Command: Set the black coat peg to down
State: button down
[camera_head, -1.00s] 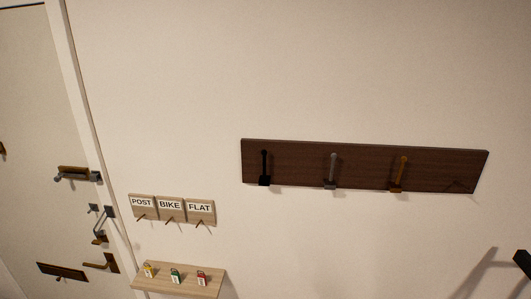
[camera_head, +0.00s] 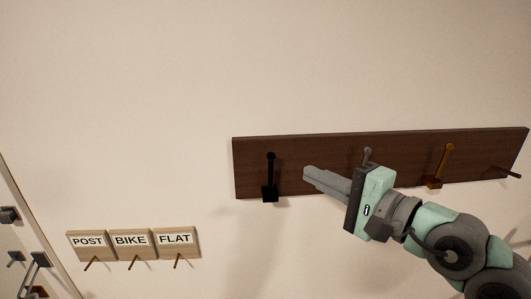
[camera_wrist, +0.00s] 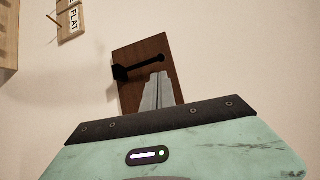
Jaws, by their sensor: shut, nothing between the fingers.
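The black coat peg (camera_head: 270,177) is on the left part of the dark brown wall board (camera_head: 330,146). Its stem points up from a square base, with a round knob at the top. My gripper (camera_head: 308,173) is shut and empty, a short way to the right of the black peg and apart from it in the head view. In the wrist view the black peg (camera_wrist: 138,67) shows just beyond my fingertips (camera_wrist: 159,76), against the board (camera_wrist: 145,48). I cannot tell the exact depth between the fingers and the board.
A grey peg (camera_head: 367,153) is partly hidden behind my gripper. An orange-brown peg (camera_head: 441,166) and a thin brown peg (camera_head: 508,173) are farther right. POST, BIKE and FLAT plaques (camera_head: 131,242) with small hooks are at lower left. The wall above the board is clear.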

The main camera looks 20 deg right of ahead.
aim_at(271, 172)
jog(key=shift+h, duration=0.3)
jog(key=p+x, duration=0.1)
jog(key=x, duration=0.1)
jog(key=p+x, duration=0.1)
jog(key=x, duration=0.2)
jog(key=r+p+x, duration=0.1)
jog(key=p+x, duration=0.1)
jog(key=x, duration=0.1)
jog(key=shift+w+d, duration=0.3)
jog(key=shift+w, duration=0.1)
jog(key=shift+w+a+f, duration=0.1)
jog(key=shift+w+f, duration=0.15)
jog(key=shift+w, duration=0.3)
jog(key=shift+s+f+b, duration=0.1)
jog(key=shift+f+b, duration=0.05)
jog(key=shift+b, duration=0.55)
